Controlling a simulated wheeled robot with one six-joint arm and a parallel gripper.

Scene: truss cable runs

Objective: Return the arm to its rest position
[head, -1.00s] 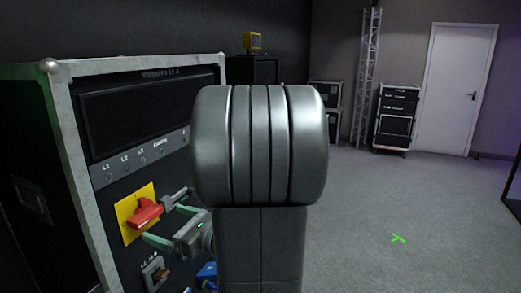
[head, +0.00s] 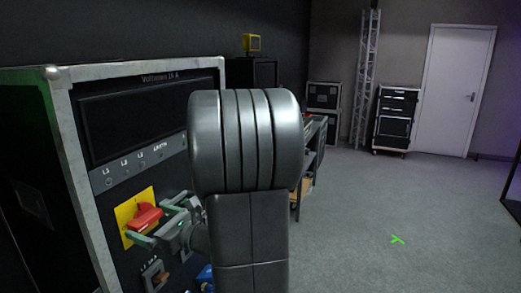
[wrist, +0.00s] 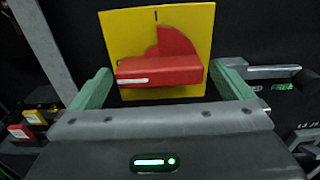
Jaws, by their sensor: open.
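My gripper (head: 163,223) is in front of the power cabinet (head: 62,130) at the left of the head view, and my grey arm covers the middle of that view. In the wrist view my gripper (wrist: 160,95) has its two green fingers wide apart with nothing between them that they visibly grip. The red rotary switch handle (wrist: 160,70) on its yellow plate (wrist: 190,20) lies straight ahead, between the fingers in the picture. The handle lies horizontal. Whether a finger touches it I cannot tell. The switch (head: 146,216) also shows in the head view, partly behind my gripper.
A lever-like handle (wrist: 265,72) sits right of the switch. A smaller switch (head: 156,274) and a blue connector (head: 206,275) are below. A dark shelf or cart (head: 312,160) stands behind my arm. Open floor (head: 400,205) lies to the right, before cases and a door.

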